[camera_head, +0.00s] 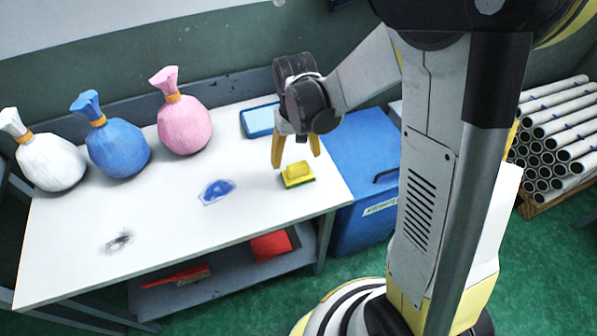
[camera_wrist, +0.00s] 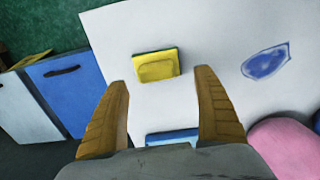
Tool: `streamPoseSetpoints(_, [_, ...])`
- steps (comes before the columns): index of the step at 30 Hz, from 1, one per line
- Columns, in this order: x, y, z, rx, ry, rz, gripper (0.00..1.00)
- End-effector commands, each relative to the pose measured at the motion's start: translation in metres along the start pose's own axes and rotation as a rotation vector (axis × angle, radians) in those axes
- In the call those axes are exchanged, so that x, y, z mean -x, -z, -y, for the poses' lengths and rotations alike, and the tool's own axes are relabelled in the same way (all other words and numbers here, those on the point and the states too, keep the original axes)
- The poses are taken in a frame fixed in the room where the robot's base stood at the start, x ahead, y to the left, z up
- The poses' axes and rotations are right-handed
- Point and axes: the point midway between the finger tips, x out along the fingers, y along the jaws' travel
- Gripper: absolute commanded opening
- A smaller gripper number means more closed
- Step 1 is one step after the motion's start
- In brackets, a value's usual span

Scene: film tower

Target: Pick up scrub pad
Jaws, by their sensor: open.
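The scrub pad (camera_head: 297,175) is a small yellow block with a green underside, lying flat on the white table near its right end. It also shows in the wrist view (camera_wrist: 156,65), ahead of my fingertips and roughly between their lines. My gripper (camera_head: 295,165) is open and empty, with its two yellow fingers pointing down close above the pad. In the wrist view my gripper (camera_wrist: 162,78) has its fingers wide apart, with a gap between them and the pad. I see no contact with the pad.
The white table (camera_head: 170,235) also holds white (camera_head: 50,160), blue (camera_head: 118,148) and pink (camera_head: 184,124) tied bags, a blue tray-like item (camera_head: 260,119), a blue stain (camera_head: 216,191) and a dark smudge (camera_head: 119,241). A blue bin (camera_head: 360,155) stands at the table's right end.

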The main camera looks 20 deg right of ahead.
Motion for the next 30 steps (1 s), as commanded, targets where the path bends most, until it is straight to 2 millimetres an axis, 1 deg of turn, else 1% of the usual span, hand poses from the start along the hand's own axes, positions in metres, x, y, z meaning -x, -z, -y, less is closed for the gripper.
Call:
streamPoseSetpoints(5, [-0.012,-0.001,-0.001,-0.001,0.000,0.000,0.79])
streamPoseSetpoints(13, [-0.053,-0.002,-0.004,0.000,0.000,-0.001,0.79])
streamPoseSetpoints(15, [-0.058,-0.002,-0.004,0.000,0.000,-0.001,0.79])
streamPoseSetpoints(21, [-0.056,-0.002,-0.004,0.000,0.000,-0.001,0.79])
streamPoseSetpoints(23, [-0.056,-0.002,-0.004,0.000,0.000,-0.001,0.62])
streamPoseSetpoints(24, [-0.056,-0.002,-0.004,0.000,0.000,-0.001,0.49])
streamPoseSetpoints(27, [-0.056,-0.002,-0.004,0.000,0.000,-0.001,0.22])
streamPoseSetpoints(30, [-0.056,-0.002,-0.004,0.000,0.000,-0.001,0.22])
